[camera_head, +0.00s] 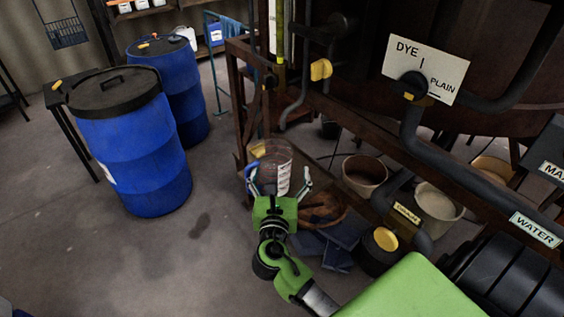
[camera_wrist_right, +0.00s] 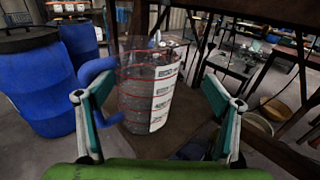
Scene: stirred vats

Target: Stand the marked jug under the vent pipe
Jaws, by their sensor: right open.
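The marked jug (camera_head: 274,160) is clear, with red rings, a white label and a blue handle. It stands upright on a low brown board under the frame's left end, and shows in the right wrist view (camera_wrist_right: 138,85). My right gripper (camera_head: 280,184) is open, with its fingers on either side of the jug's near face. In the right wrist view the blue handle is close to the left finger of the gripper (camera_wrist_right: 160,115); I cannot tell whether they touch. A thin bent pipe (camera_head: 296,106) hangs behind and above the jug; I cannot read a vent label. My left gripper is out of view.
Blue drums (camera_head: 135,150) stand at left. A rusty frame (camera_head: 350,112) runs above the jug. Buckets (camera_head: 365,172), a brown basket (camera_head: 322,212) and dark blue cloths (camera_head: 338,243) lie to the right. A DYE/PLAIN sign (camera_head: 440,72) is on the vat.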

